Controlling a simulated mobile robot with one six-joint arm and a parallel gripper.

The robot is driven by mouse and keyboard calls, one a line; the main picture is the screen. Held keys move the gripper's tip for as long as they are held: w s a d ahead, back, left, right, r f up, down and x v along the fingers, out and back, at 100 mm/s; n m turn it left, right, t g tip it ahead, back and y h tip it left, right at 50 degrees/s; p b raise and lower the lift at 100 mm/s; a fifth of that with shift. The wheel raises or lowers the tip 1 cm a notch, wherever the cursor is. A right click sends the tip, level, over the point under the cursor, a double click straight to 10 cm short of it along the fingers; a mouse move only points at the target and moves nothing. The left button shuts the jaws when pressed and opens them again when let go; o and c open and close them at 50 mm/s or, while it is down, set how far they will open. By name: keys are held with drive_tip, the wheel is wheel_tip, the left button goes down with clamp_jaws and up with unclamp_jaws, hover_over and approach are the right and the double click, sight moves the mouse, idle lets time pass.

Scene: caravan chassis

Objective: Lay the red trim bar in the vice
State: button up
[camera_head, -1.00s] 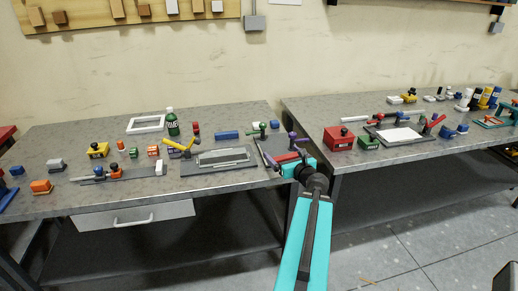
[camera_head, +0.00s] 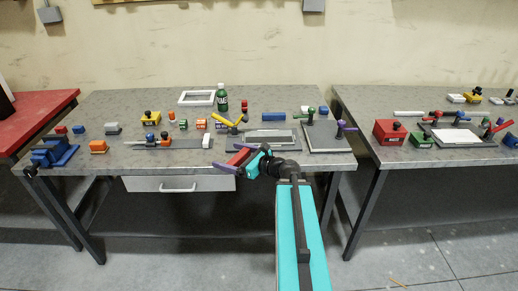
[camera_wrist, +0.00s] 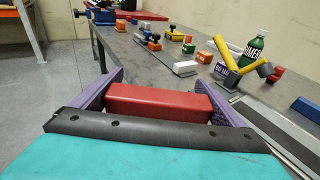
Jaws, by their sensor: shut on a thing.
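The red trim bar (camera_head: 238,157) is held between the purple fingers of my gripper (camera_head: 242,161), out at the front edge of the bench. In the wrist view the bar (camera_wrist: 158,102) lies crosswise, spanning from one finger to the other. A blue vice (camera_head: 54,152) stands at the front left corner of the bench, well to the left of my gripper. Its dark handle hangs at the front edge. A small blue part of it shows far off in the wrist view (camera_wrist: 100,16). The opening between its jaws is too small to make out.
The grey bench (camera_head: 100,112) holds several small coloured blocks, a green bottle (camera_head: 222,99), a white frame (camera_head: 197,97) and a dark fixture with a grey plate (camera_head: 264,140). An orange block (camera_head: 98,146) stands right of the vice. A red-topped table (camera_head: 35,118) is at the left. Floor in front is open.

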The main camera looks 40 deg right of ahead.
drive_tip(key=a+f+n+g+y, duration=0.1)
drive_tip(key=a+n+g+y, duration=0.5)
drive_tip(key=a, duration=2)
drive_tip(key=shift+f+n+y, duration=0.15)
drive_tip(key=shift+n+y, duration=0.35)
drive_tip(key=shift+y, duration=0.5)
drive_tip(key=shift+s+a, duration=0.1)
